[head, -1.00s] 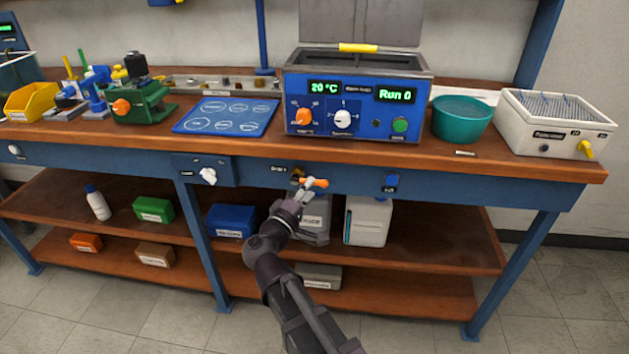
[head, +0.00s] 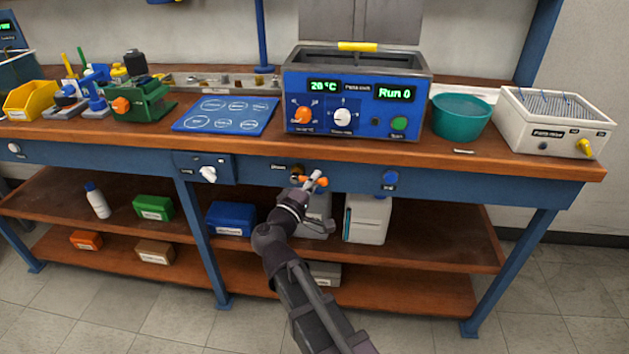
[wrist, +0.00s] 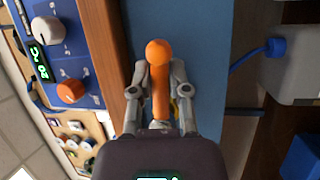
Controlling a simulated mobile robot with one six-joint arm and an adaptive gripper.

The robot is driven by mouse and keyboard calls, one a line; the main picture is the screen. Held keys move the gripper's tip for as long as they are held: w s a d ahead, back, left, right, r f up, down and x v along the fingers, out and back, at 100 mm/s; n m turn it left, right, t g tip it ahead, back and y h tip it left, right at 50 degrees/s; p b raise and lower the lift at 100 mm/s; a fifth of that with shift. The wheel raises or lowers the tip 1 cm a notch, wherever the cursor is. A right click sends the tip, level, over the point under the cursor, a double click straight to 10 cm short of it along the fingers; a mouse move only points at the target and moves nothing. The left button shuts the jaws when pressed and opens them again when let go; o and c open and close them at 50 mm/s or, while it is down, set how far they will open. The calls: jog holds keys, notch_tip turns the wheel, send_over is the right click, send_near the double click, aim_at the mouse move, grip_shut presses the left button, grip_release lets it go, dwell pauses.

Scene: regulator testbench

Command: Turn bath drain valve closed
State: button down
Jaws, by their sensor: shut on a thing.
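The drain valve is on the blue front rail below the bath, with an orange lever (head: 322,182) that has a rounded end. In the wrist view the lever (wrist: 159,88) runs up the picture between my two fingers, its ball end just past the fingertips. My gripper (head: 314,181) is shut on the lever, one finger on each side. The lever points roughly along the rail, to the right in the head view. The fingers hide part of it in the head view, and the valve's base is hidden in the wrist view.
The blue bath unit (head: 355,105) stands on the bench above, its display reading 20 °C and Run 0. A white container (head: 368,218) stands on the shelf below.

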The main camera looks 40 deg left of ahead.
jog(key=shift+r+n, duration=0.2)
jog(key=shift+n, duration=0.2)
jog(key=c, duration=0.6)
grip_release()
jog(key=shift+w, duration=0.1)
jog(key=shift+f, duration=0.1)
jog(key=shift+f+m, duration=0.1)
jog(key=shift+m, duration=0.3)
jog(key=s, duration=0.4)
jog(key=s+f+b, duration=0.1)
jog(key=s, duration=0.4)
jog(key=s+d+f+b, duration=0.1)
jog(key=s, duration=0.3)
jog(key=shift+s+f, duration=0.1)
jog(key=shift+s, duration=0.25)
